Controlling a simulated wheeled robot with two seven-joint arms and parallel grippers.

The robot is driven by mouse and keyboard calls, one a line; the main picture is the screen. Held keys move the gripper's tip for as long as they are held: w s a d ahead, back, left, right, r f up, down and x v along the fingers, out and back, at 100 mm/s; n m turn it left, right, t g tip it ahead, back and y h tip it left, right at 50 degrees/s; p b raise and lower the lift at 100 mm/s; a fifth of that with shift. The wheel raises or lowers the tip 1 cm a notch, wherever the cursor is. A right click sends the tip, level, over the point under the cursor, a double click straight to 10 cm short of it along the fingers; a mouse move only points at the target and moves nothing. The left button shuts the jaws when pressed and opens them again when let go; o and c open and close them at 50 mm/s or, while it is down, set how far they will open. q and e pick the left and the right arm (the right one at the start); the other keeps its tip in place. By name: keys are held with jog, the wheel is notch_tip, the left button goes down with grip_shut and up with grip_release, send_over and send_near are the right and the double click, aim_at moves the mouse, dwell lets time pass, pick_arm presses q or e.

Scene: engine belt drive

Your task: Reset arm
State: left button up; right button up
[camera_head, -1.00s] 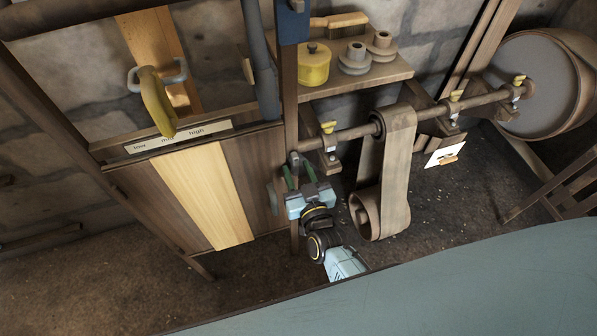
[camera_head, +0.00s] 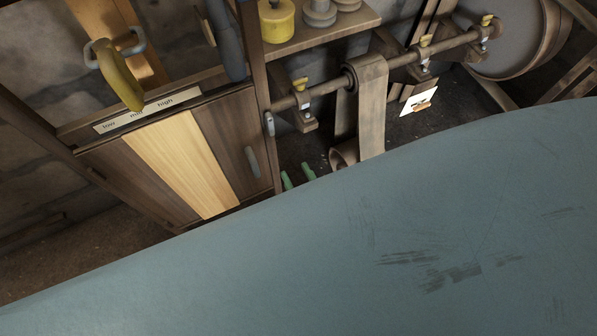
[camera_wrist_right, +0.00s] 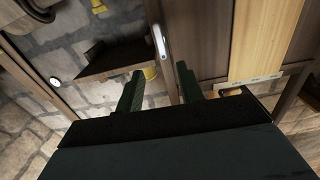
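My right gripper (camera_head: 298,177) shows in the head view only as two green fingertips above the edge of a large blue-grey foreground surface. In the head view the fingertips are below and right of that grey handle (camera_head: 252,162). My left gripper is not in view.
A wooden cabinet (camera_head: 180,160) with a yellow-handled lever (camera_head: 119,76) and a low-mid-high label (camera_head: 147,109) stands left. A belt (camera_head: 371,105) hangs from a horizontal shaft (camera_head: 320,88) at centre right. A shelf (camera_head: 325,36) holds a yellow pot (camera_head: 277,21) and grey pulleys.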

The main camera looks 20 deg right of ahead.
dwell(0.5)
jog(key=s+d+f+n+g+y, duration=0.1)
jog(key=s+f+g, duration=0.45)
jog(key=f, duration=0.65)
jog(key=s+d+f+n+g, duration=0.1)
jog(key=s+f+g, duration=0.3)
jog(key=s+f, duration=0.55)
jog(key=s+d+f+g+h, duration=0.1)
jog(key=s+d+f+g, duration=0.6)
jog(key=s, duration=0.7)
notch_tip(320, 180, down, 4)
jog(key=shift+d+f+h, duration=0.15)
jog(key=shift+d+h, duration=0.15)
jog(key=shift+d, duration=0.95)
jog(key=shift+g, duration=0.25)
